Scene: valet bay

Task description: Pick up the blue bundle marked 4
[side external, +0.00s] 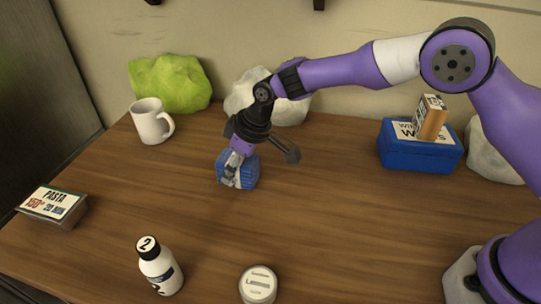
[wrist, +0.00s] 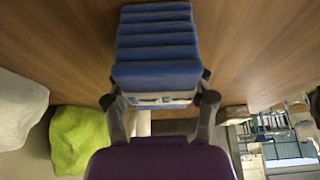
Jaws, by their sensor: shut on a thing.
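The blue bundle (side external: 249,172) is at the middle of the wooden table in the side view, with ridged blue sides. My gripper (side external: 232,172) is shut on it, coming from above and tilted. In the wrist view the bundle (wrist: 157,45) fills the top middle, and my gripper's fingers (wrist: 158,100) lie on either side of its near end. A pale label shows at that end, but no number 4 can be read. I cannot tell whether the bundle touches the table.
A white mug (side external: 150,122) stands at the back left, before a green rock-like lump (side external: 170,82). A pasta tub (side external: 52,204) is at the left edge. A bottle marked 2 (side external: 160,268) and a round tin (side external: 258,285) are in front. A blue wipes box (side external: 425,154) carries an orange-brown box (side external: 430,117).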

